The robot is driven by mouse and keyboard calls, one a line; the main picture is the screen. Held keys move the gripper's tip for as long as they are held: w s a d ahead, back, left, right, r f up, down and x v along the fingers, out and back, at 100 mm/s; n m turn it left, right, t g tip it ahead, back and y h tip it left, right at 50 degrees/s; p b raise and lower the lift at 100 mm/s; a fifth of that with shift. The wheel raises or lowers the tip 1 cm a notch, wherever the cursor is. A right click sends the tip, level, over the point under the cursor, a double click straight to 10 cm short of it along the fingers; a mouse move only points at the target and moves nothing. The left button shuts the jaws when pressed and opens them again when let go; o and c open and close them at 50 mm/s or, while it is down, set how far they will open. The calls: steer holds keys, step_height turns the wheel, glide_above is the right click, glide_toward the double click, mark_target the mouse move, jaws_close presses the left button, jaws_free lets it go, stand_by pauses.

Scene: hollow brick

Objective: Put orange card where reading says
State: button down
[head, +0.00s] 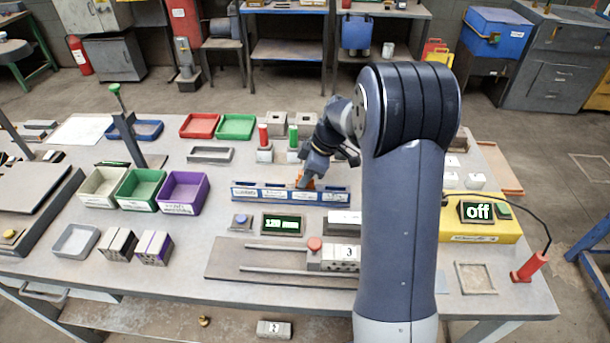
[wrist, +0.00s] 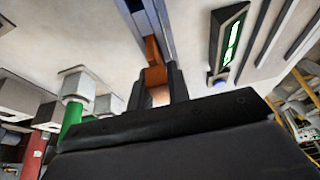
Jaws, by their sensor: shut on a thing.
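The orange card (head: 304,181) shows just below my gripper (head: 309,176), at the blue rack. In the wrist view my gripper (wrist: 160,90) is shut on the orange card (wrist: 154,76). The blue rack (head: 243,193) has several labelled sections, too small to read surely; it also shows in the wrist view (wrist: 128,8). Whether the card rests in a slot or is held just above it, I cannot tell. A dark display (head: 284,224) in front of the rack reads about "120 mm" in green digits.
Left of the rack stand white, green and purple bins (head: 184,193). Behind it are red and green posts (head: 264,138) and a grey tray (head: 210,154). In front lies a rail fixture with a block marked 3 (head: 340,256). A yellow unit (head: 470,230) reads "off".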

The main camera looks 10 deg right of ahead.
steer(key=c, duration=1.3)
jaws_free()
steer(key=shift+o, duration=0.2)
steer(key=v, duration=1)
steer(key=shift+d+r+b, duration=0.15)
steer(key=shift+r+b, duration=0.15)
steer(key=shift+b, duration=0.1)
steer(key=p+x, duration=0.1)
steer(key=x, duration=0.9)
steer(key=shift+f, duration=0.25)
steer(key=shift+r, duration=0.15)
steer(key=shift+s+a+r, duration=0.1)
steer(key=shift+a, duration=0.1)
